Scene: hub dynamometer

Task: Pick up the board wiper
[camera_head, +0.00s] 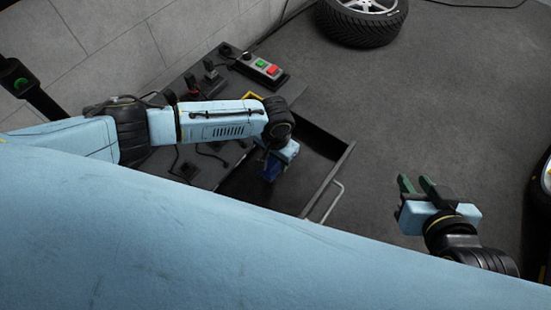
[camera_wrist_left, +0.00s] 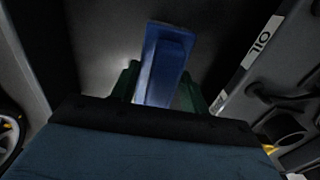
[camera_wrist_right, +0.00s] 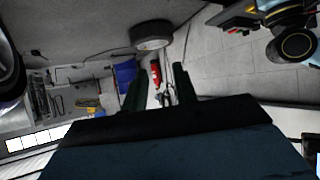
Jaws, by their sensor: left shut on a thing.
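The board wiper, a blue block (camera_wrist_left: 165,62), is between the green fingers of my left gripper (camera_wrist_left: 158,92) in the left wrist view. The gripper is shut on it. In the head view the blue wiper (camera_head: 270,169) shows just below my left wrist, inside or just above an open drawer (camera_head: 318,140); I cannot tell whether it touches the drawer floor. My right gripper (camera_head: 415,186) is at the right of the head view, away from the drawer. Its two green fingers stand apart with nothing between them.
A dark cabinet top behind the drawer holds a box with red and green buttons (camera_head: 266,68) and small tools. The drawer has a metal handle (camera_head: 331,200) at its front. A tyre (camera_head: 360,20) lies on the floor at the back.

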